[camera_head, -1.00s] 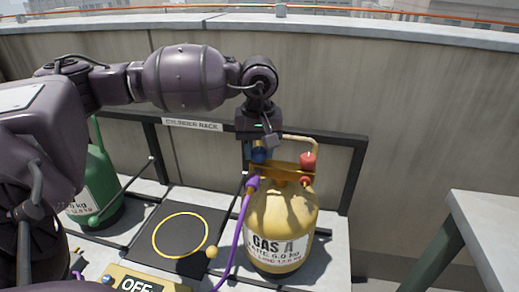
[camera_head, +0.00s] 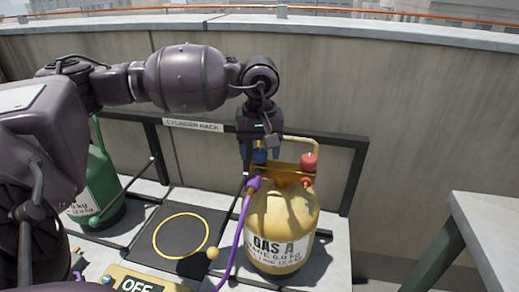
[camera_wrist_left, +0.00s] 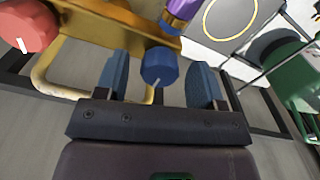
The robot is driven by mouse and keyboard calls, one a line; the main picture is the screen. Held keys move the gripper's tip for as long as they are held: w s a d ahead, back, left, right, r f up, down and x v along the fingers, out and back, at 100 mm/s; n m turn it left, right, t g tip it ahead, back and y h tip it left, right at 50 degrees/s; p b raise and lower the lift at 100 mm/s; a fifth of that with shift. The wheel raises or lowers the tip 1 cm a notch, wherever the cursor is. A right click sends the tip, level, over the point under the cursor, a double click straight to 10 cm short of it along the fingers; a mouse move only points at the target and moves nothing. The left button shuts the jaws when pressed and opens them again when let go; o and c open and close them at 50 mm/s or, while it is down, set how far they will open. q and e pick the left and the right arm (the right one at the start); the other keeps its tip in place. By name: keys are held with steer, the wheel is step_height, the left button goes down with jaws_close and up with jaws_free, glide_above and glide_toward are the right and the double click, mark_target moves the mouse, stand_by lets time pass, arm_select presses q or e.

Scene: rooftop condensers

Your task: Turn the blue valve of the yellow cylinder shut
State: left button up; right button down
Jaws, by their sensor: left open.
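The yellow cylinder (camera_head: 282,222), labelled GAS A, stands upright at the rack. Its blue valve (camera_head: 260,156) is at the top left of its collar, and a purple hose fitting (camera_head: 253,183) sits just below. My left gripper (camera_head: 259,154) points down from above at the blue valve. In the left wrist view the blue valve (camera_wrist_left: 159,66) lies between the two spread blue fingers of the left gripper (camera_wrist_left: 162,82), with a gap on each side. A red knob (camera_head: 308,162) is on the cylinder's right side; it also shows in the left wrist view (camera_wrist_left: 27,25).
A green cylinder (camera_head: 103,190) stands at the left. A black pad with a yellow ring (camera_head: 180,235) lies between the cylinders. The rack rail (camera_head: 330,142) runs behind, against the wall. A table (camera_head: 490,235) stands at the right. A panel reading OFF (camera_head: 140,284) is in front.

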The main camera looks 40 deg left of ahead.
mark_target(259, 151)
arm_select(q)
step_height(259, 151, up, 11)
steer(key=p, duration=0.1)
steer(key=shift+f+p, duration=0.15)
steer(key=shift+p, duration=0.25)
arm_select(e)
steer(key=shift+s+d+r+m, duration=0.15)
steer(key=shift+s+d+m, duration=0.05)
steer(key=shift+s+m, duration=0.1)
arm_select(q)
steer(key=shift+f, duration=0.1)
arm_select(e)
steer(key=shift+s, duration=0.1)
